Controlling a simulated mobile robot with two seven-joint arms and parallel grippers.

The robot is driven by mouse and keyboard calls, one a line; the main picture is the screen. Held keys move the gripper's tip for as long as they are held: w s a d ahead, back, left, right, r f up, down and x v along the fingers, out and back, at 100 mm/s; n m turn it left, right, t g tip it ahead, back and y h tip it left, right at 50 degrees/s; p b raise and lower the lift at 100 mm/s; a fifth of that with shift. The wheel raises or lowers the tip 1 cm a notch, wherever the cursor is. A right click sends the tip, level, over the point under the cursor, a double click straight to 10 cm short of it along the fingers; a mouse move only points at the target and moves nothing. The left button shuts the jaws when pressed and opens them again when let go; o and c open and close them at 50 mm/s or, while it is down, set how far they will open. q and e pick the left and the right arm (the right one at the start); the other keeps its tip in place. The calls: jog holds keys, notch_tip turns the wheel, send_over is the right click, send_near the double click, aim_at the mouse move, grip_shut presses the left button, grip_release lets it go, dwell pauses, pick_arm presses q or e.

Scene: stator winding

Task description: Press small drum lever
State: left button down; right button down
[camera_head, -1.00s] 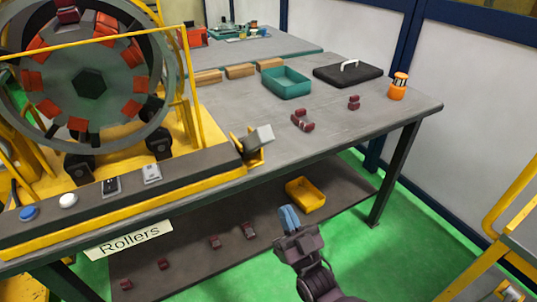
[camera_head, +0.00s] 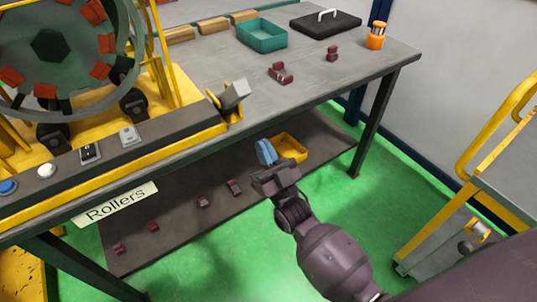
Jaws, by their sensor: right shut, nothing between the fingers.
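A grey block-ended lever (camera_head: 235,94) in a yellow bracket stands at the right end of the control panel (camera_head: 180,140); I cannot tell for sure that it is the small drum lever. It is tilted up to the right. My left gripper is not in view.
The large drum (camera_head: 52,45) with red blocks stands at the upper left. The panel carries a blue button (camera_head: 8,187), a white button (camera_head: 46,170) and switches. A teal tray (camera_head: 262,36), black case (camera_head: 325,24) and orange lantern (camera_head: 376,36) are on the table. A yellow bin (camera_head: 289,148) is on the lower shelf.

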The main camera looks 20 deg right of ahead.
aim_at(242, 98)
jog(key=x, duration=0.8)
jog(key=shift+w+r+p, duration=0.1)
jog(key=shift+p, duration=0.2)
jog(key=shift+w+a+r, duration=0.1)
jog(key=shift+w+r, duration=0.3)
jog(key=shift+w, duration=0.05)
jog(key=shift+r, duration=0.1)
